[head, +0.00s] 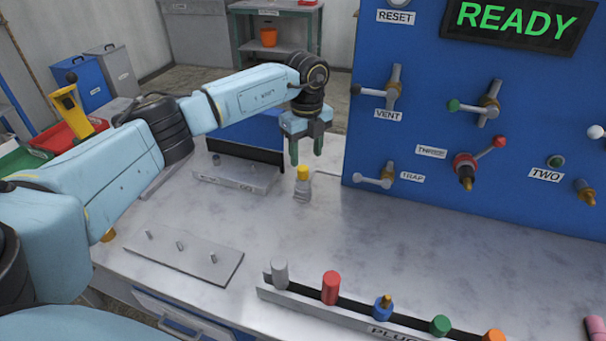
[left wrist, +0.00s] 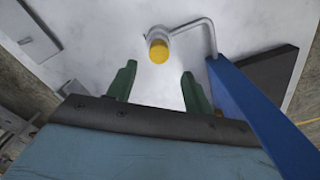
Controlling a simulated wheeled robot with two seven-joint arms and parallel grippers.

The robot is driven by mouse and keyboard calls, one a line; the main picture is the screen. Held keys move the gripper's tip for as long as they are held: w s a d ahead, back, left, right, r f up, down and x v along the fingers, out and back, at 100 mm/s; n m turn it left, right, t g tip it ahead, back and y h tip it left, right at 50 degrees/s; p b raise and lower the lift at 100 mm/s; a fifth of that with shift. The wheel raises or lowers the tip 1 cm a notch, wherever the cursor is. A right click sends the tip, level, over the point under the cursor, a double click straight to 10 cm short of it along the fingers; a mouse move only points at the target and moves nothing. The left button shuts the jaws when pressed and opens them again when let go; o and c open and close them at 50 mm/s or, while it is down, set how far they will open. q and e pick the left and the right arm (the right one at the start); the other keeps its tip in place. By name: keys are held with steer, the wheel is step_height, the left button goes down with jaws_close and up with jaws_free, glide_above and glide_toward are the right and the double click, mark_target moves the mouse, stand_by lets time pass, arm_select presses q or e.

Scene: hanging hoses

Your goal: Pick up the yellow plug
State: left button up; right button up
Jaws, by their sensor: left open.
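The yellow plug (head: 302,172) sits upright on top of a grey metal fitting (head: 302,193) on the bench, left of the blue panel. My left gripper (head: 306,158) points down with its green fingers apart and empty, just above and slightly behind the plug in the picture. In the left wrist view the yellow plug (left wrist: 158,52) shows just beyond the open fingertips (left wrist: 159,67), roughly midway between them sideways. No contact between the fingers and the plug is visible. My right gripper is not in view.
A thin bent pipe (left wrist: 195,22) runs from the fitting to the blue panel (head: 420,140), whose edge is close on the right. A rack (head: 350,316) with several coloured plugs lies at the front. A flat plate (head: 190,256) with pegs lies left. Bench between is clear.

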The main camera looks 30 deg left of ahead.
mark_target(303, 168)
arm_select(q)
steer(key=f, duration=0.2)
steer(key=a+f, duration=0.1)
steer(key=f, duration=0.1)
steer(key=shift+f, duration=0.3)
steer(key=c, duration=1.1)
